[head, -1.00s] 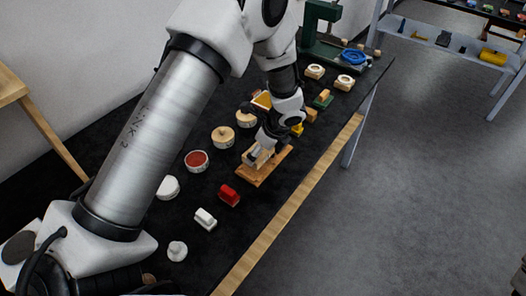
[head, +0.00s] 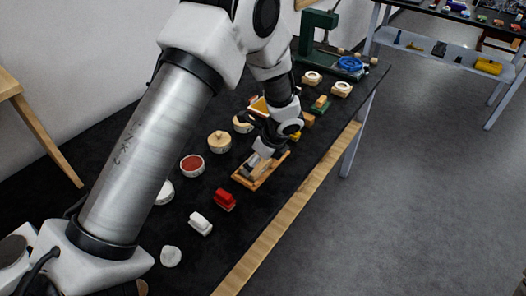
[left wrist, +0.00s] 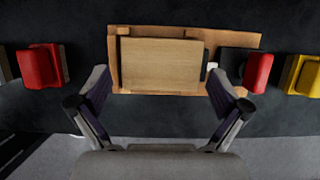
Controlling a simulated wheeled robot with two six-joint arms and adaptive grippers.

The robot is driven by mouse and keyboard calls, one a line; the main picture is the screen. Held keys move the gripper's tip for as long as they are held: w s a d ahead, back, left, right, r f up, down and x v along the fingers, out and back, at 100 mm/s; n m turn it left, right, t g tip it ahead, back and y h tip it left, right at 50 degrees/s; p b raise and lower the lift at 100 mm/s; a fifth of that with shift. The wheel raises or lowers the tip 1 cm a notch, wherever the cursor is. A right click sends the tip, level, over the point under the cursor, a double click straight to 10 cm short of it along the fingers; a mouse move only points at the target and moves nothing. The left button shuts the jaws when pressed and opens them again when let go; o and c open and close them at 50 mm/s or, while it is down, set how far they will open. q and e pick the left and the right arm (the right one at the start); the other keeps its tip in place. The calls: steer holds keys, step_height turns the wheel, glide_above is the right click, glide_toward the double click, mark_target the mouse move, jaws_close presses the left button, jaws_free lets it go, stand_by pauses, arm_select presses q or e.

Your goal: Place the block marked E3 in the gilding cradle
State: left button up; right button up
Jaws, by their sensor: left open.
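The gilding cradle, a wooden tray (head: 247,183), lies on the black bench under my left gripper (head: 257,163). In the left wrist view its orange-brown rim (left wrist: 113,60) surrounds a pale wooden block (left wrist: 160,65) at the left part. The block looks seated in the cradle, lying flat; I see no marking on its upper face. My left gripper is open in the left wrist view (left wrist: 157,80), its fingers apart, one towards each end of the block and not visibly pressing on it. My right gripper is not in view.
A red handled piece (head: 225,200) and a white one (head: 200,222) stand nearer. In the left wrist view a red piece (left wrist: 258,73) and a yellow piece (left wrist: 303,75) stand right of the block. Round pots (head: 193,165) line the far side. The bench's wooden edge (head: 290,205) is close.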

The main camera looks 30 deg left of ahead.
arm_select(q)
steer(key=v, duration=1)
steer(key=shift+r, duration=0.3)
steer(key=shift+s+d, duration=0.1)
stand_by(1.1)
